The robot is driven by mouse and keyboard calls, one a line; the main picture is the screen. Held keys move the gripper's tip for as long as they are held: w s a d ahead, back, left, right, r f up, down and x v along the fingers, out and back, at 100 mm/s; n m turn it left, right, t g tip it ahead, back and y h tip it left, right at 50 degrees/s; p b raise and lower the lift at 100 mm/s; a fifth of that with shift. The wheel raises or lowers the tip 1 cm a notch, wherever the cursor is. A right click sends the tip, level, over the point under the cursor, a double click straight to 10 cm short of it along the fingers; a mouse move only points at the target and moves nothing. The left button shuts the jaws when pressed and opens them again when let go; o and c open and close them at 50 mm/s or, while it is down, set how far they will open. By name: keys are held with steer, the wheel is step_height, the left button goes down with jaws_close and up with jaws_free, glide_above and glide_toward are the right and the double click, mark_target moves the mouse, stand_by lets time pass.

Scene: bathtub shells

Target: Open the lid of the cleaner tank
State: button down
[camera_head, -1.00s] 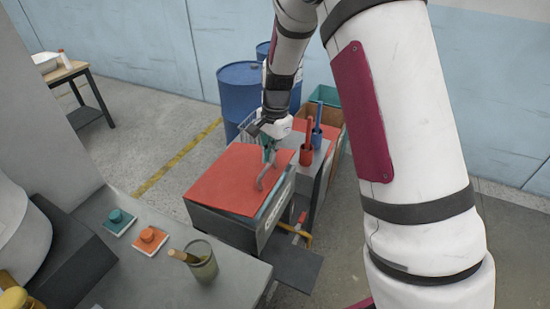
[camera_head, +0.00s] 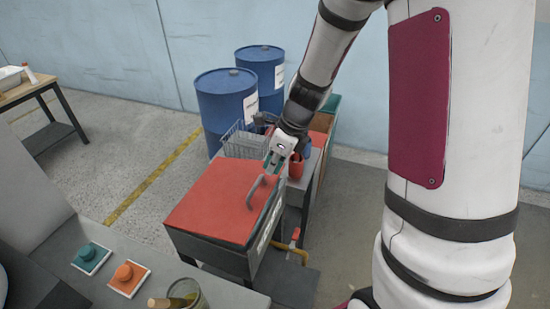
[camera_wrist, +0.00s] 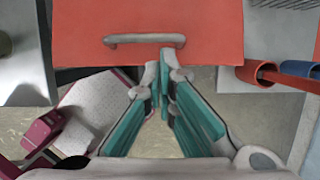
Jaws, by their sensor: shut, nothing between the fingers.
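The cleaner tank (camera_head: 213,253) is a grey box under a flat red lid (camera_head: 208,205). The lid lies over the tank's top; whether it sits fully flush is hard to tell. A grey bar handle (camera_head: 251,191) stands on the lid near its right edge. It also shows in the wrist view (camera_wrist: 140,40), on the red lid (camera_wrist: 90,20). My gripper (camera_head: 270,168) is close to the handle, at its far end. In the wrist view my gripper's teal-padded fingers (camera_wrist: 161,62) meet at the tips, empty, beside the handle's right end. Contact with the handle cannot be made out.
A wire basket (camera_head: 243,143) and red cup (camera_head: 296,166) stand behind the tank. Blue drums (camera_head: 220,105) are at the back. Floor at left is open.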

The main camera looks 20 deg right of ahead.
steer(key=shift+x, duration=2.4)
steer(key=shift+w+a+r+g+h+p, duration=0.2)
steer(key=shift+r+p, duration=0.2)
steer(key=shift+r, duration=0.15)
steer(key=shift+w+a+r+g+h+p, duration=0.1)
steer(key=shift+w+a+r+h+p, duration=0.1)
steer(key=shift+r+p, duration=0.25)
steer(key=shift+w+a+r, duration=0.1)
steer(key=shift+r, duration=0.3)
stand_by(0.5)
steer(key=v, duration=1.2)
steer(key=g+b, duration=0.1)
steer(key=b, duration=0.6)
glide_toward(269, 190)
steer(key=shift+h, duration=0.4)
steer(key=f, duration=0.3)
steer(key=a+f, duration=0.1)
steer(key=f, duration=0.2)
steer(key=shift+w+a+f+b, duration=0.2)
steer(key=shift+w+f+b, duration=0.05)
steer(key=shift+f+b, duration=0.1)
